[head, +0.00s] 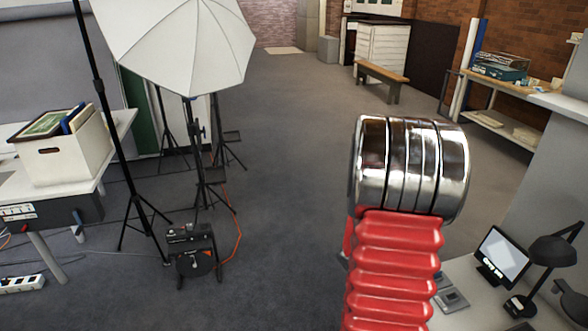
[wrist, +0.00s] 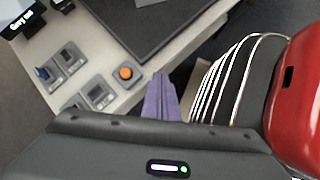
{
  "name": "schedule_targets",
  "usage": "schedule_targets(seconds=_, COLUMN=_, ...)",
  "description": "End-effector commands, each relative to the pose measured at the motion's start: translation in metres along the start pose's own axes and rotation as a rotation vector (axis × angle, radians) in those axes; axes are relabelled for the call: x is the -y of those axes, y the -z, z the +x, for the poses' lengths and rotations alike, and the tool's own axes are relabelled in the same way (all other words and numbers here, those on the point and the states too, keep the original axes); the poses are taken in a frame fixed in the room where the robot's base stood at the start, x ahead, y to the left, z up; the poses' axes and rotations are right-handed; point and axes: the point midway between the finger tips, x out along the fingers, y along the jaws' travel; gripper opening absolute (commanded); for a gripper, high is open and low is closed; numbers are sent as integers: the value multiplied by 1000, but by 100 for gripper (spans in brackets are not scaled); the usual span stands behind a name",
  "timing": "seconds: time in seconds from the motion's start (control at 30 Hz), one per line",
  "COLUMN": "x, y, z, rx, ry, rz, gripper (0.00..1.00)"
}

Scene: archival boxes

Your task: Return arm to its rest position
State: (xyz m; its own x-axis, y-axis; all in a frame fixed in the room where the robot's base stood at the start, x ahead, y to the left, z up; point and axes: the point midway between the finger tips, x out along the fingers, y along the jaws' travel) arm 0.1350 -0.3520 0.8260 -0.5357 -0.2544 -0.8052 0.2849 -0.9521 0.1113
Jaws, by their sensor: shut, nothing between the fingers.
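My gripper (wrist: 160,82) shows in the wrist view as purple fingers set close together, with nothing between them. It points toward a pale desk with a dark mat, and the fingertips appear apart from the desk's things. In the head view, my arm, with red ribbed bellows and a shiny metal joint, rises at right of centre. My gripper cannot be made out in the head view.
An archival box (head: 62,148) with frames stands on the left table. A white umbrella light (head: 178,45) on stands is beside it. A monitor (head: 503,256) and lamp (head: 553,250) are at lower right. An orange button (wrist: 125,73) is on the desk. The middle floor is clear.

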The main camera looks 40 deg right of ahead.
Motion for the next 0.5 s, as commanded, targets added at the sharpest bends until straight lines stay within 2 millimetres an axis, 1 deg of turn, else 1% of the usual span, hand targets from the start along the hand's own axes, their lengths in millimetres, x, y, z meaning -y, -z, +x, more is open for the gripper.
schedule_targets(seconds=0.03, x=3, y=4, z=-15, rx=-25, ry=-6, rz=51, gripper=0)
schedule_targets(seconds=0.1, x=10, y=9, z=-34, rx=-58, ry=-3, rz=122, gripper=0)
schedule_targets(seconds=0.27, x=27, y=22, z=-74, rx=-141, ry=6, rz=262, gripper=0)
schedule_targets(seconds=0.5, x=57, y=41, z=-134, rx=-285, ry=32, rz=423, gripper=0)
